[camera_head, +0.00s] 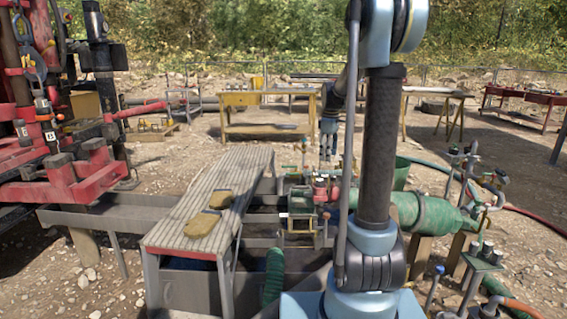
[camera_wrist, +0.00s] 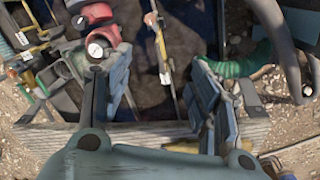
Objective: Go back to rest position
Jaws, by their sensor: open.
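My gripper (camera_wrist: 157,85) is open in the wrist view, its two blue-grey fingers wide apart with nothing held between them. The left finger overlaps the view of a red fitting with a round gauge (camera_wrist: 98,48); I cannot tell whether they touch. In the head view, my arm rises at right of centre, and its blue-and-black end (camera_head: 329,130) hangs pointing down above the red and green valve equipment (camera_head: 318,195). The fingertips are too small there to tell apart.
A ribbed walkway (camera_head: 225,185) with two yellowish gloves (camera_head: 203,223) spans the tank at left. A red drilling rig (camera_head: 85,175) stands far left. Green hose (camera_wrist: 245,65) and a wooden beam (camera_wrist: 150,133) lie close to my gripper. Yellow tables (camera_head: 262,98) stand behind on open gravel.

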